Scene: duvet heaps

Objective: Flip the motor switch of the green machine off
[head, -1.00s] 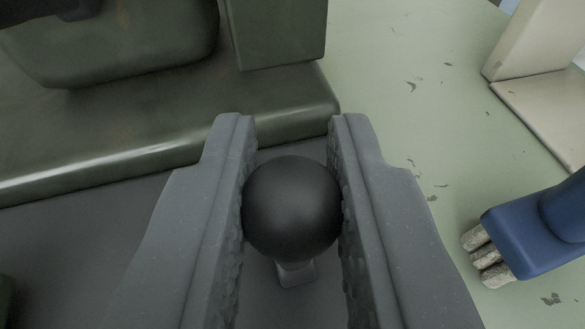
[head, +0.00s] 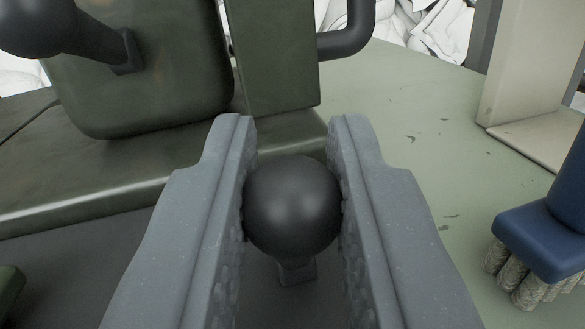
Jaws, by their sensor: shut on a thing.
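The green machine (head: 140,75) stands at the upper left, with a dark green body on a wide base. A black ball knob (head: 292,207) on a short grey stem sits in front of the machine's base. I cannot tell whether this knob is the motor switch. My gripper (head: 292,200) is shut on the black ball knob, with one grey finger touching each side. Another black knob on a lever (head: 40,28) shows on the machine at the upper left.
A beige upright piece with a flat foot (head: 535,80) stands at the upper right. A black bent pipe (head: 350,35) is behind the machine. The chipped pale green surface (head: 420,160) between is clear.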

